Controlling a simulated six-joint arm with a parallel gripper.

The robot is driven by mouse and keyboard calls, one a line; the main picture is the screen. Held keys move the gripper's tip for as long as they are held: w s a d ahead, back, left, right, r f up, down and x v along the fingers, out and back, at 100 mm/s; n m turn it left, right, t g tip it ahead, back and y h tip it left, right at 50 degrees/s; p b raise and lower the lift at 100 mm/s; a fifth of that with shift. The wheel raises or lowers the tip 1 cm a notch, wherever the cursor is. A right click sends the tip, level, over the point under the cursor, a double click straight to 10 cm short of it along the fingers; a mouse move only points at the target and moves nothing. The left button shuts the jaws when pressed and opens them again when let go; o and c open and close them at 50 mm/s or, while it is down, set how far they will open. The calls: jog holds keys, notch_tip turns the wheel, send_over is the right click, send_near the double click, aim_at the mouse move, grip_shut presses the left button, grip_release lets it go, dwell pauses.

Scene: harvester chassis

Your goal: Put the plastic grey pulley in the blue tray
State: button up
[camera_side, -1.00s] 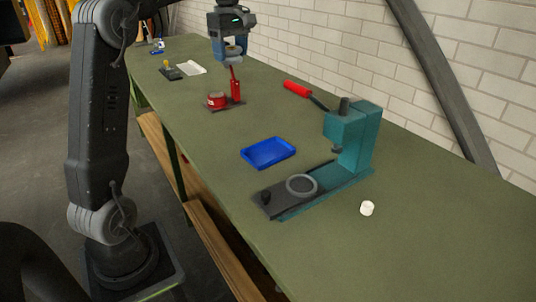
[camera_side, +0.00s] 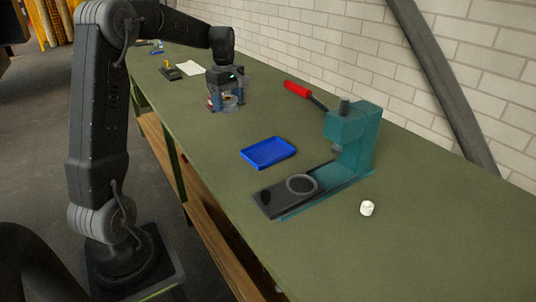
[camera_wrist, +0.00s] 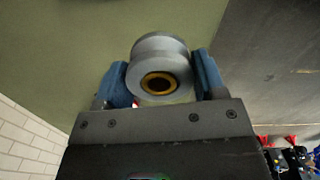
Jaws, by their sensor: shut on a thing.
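The grey pulley (camera_wrist: 161,66), a grooved wheel with a brass-coloured ring around its dark bore, sits between the two blue fingers of my gripper (camera_wrist: 162,76) in the wrist view. My gripper is shut on it. In the side view my gripper (camera_side: 226,101) is over the far half of the green bench, and the pulley (camera_side: 231,102) shows small at its fingertips. The blue tray (camera_side: 268,153) lies empty on the bench, nearer the camera and to the right of my gripper.
A teal press (camera_side: 352,145) with a red-handled lever (camera_side: 297,89) stands right of the tray, its dark base (camera_side: 275,200) in front of it. A small white cylinder (camera_side: 367,209) lies to its right. My gripper mostly hides a red item (camera_side: 209,102). Bench between gripper and tray looks clear.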

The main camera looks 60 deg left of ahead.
notch_tip(320, 180, down, 4)
send_over(268, 154)
notch_tip(268, 154, down, 7)
jog(key=shift+a+r, duration=0.15)
jog(key=shift+r, duration=0.05)
jog(key=shift+w+f, duration=0.1)
jog(key=shift+f, duration=1.9)
jog(key=shift+f, duration=0.2)
jog(key=o, duration=0.9)
notch_tip(268, 154, up, 8)
jog(key=shift+f, duration=0.1)
